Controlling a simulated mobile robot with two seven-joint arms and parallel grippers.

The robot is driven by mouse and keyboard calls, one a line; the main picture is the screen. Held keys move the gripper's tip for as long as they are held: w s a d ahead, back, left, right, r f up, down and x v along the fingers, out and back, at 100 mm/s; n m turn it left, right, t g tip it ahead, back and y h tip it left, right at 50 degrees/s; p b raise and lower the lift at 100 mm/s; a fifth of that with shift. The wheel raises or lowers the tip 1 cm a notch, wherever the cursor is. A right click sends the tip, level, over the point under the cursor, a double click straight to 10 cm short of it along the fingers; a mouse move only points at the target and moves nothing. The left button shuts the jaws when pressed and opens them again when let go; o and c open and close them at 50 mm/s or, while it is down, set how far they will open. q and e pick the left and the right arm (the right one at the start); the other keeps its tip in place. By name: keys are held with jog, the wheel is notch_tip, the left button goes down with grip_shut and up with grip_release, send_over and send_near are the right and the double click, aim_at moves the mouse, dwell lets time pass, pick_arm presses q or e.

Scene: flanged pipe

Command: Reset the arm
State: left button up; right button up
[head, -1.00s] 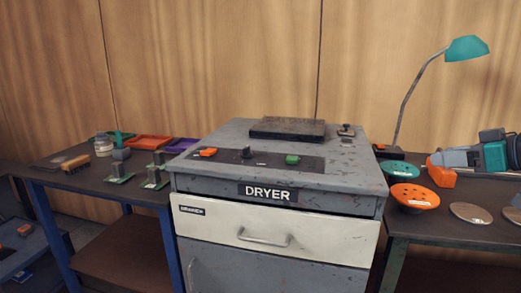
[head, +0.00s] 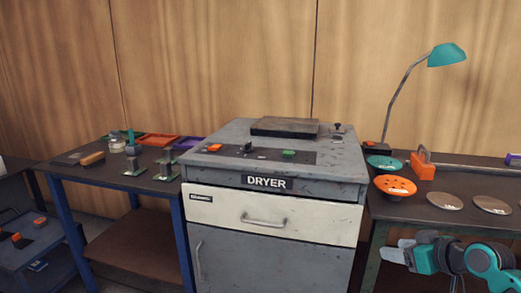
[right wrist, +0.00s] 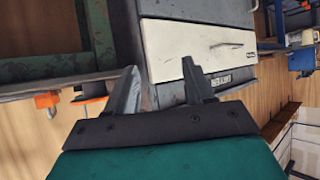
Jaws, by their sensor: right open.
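My right gripper (head: 395,254) is in the lower right of the head view, in front of the right-hand table and right of the dryer. Its fingers point left. In the right wrist view the jaws of the gripper (right wrist: 158,85) are apart, with nothing held between them. The dryer front shows beyond the fingers there. My left gripper is not in view.
The dryer (head: 240,182) stands in the middle, its drawer (head: 300,222) shut. The right table (head: 425,212) holds orange and teal discs, metal plates and an orange block (head: 421,170) beneath a lamp (head: 446,55). The left table (head: 112,180) holds flanged parts, a brush and trays.

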jog(key=s+a+f+m+h+p, duration=0.1)
jog(key=s+a+f+p, duration=0.1)
jog(key=s+a+f, duration=0.7)
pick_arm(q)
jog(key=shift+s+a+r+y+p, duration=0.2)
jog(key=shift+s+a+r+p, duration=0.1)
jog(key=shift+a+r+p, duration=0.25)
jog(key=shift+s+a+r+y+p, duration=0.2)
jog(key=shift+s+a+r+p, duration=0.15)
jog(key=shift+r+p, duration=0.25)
pick_arm(e)
jog(key=s+a+f, duration=0.2)
jog(key=s, duration=0.6)
jog(key=s+a+f+m+h, duration=0.1)
jog(key=s+a+f, duration=0.2)
jog(key=s, duration=0.6)
jog(key=shift+a+f+h, duration=0.25)
jog(key=shift+h, duration=0.05)
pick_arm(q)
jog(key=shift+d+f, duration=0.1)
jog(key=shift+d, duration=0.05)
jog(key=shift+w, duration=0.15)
pick_arm(e)
jog(key=shift+c, duration=0.4)
